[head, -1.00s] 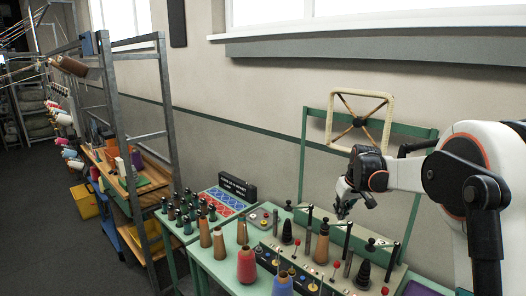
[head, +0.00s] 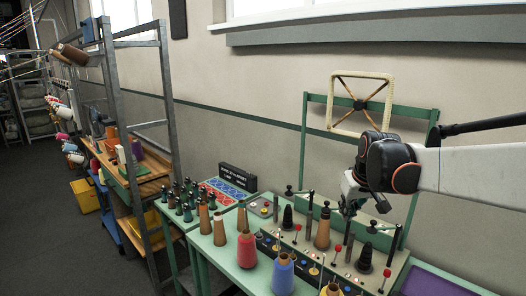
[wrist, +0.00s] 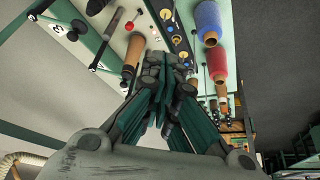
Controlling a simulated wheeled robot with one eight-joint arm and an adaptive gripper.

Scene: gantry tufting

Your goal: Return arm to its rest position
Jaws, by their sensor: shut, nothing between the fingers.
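My arm reaches in from the right edge of the head view. My gripper (head: 347,208) points down over the back part of the green table, near the upright pegs and cones. In the wrist view my gripper (wrist: 165,62) has its fingers closed together with nothing between them. A brown cone (wrist: 133,60) shows just beyond and beside the fingertips there. I cannot tell from these views whether the fingertips touch anything on the table.
The green table holds a red spool (head: 246,250), a blue spool (head: 283,274), a brown cone (head: 322,232) and several dark pegs. A square frame (head: 389,93) stands behind my gripper. A metal rack (head: 168,120) stands to the left. The floor at far left is clear.

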